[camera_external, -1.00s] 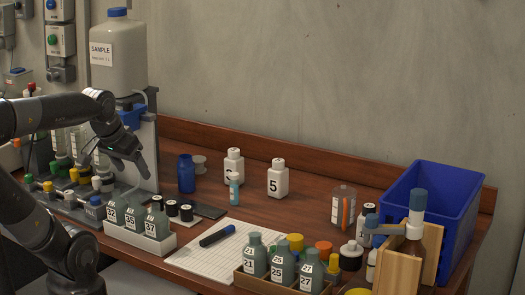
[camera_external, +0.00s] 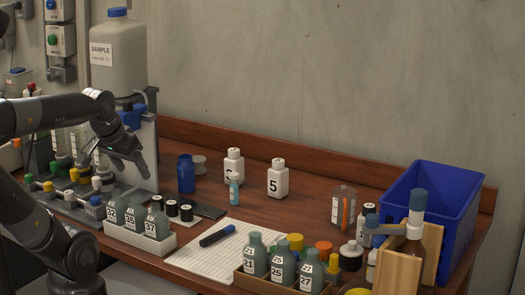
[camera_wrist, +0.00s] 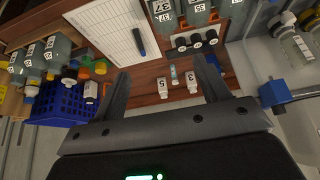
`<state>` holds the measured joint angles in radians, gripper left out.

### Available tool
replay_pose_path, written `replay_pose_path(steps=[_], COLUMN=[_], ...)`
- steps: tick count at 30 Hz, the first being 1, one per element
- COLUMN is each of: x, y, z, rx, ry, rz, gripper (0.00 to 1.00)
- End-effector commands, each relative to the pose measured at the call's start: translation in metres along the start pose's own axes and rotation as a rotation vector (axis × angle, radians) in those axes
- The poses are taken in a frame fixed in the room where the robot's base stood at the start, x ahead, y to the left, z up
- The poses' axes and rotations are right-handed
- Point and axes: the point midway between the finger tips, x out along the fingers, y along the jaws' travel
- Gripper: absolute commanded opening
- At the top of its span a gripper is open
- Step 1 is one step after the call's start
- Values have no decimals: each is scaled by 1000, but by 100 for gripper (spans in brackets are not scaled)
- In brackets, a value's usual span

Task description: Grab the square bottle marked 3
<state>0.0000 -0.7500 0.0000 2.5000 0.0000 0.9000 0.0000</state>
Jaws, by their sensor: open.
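The square white bottle marked 3 (camera_wrist: 192,85) stands on the brown bench. In the external view the square white bottle (camera_external: 233,163) has its number partly hidden by a small teal bottle (camera_external: 234,192). A similar white bottle marked 5 (camera_external: 278,180) stands to its right; it also shows in the wrist view (camera_wrist: 163,88). My gripper (camera_external: 138,163) is open and empty, left of the white bottles and near the upright stand. In the wrist view both fingers of my gripper (camera_wrist: 163,70) are spread, with the two white bottles visible beyond them.
A blue bottle (camera_external: 187,174) stands left of the white bottles. A white rack (camera_external: 140,240) and a tray (camera_external: 262,285) of numbered grey-green bottles stand in front. A blue bin (camera_external: 440,205) is at the right. The bench behind the white bottles looks clear.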

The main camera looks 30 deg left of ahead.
Motion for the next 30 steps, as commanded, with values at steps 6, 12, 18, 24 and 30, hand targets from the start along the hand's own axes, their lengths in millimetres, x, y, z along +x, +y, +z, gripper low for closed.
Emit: replay_pose_path(steps=[6, 12, 18, 24, 30], x=[0, 0, 0, -1, 3], y=[0, 0, 0, -1, -3], z=[0, 0, 0, -16, -77], rx=[0, 0, 0, 2, 8], ry=[0, 0, 0, -5, -20], rz=[0, 0, 0, -2, -8], gripper=[68, 69, 71, 71, 71])
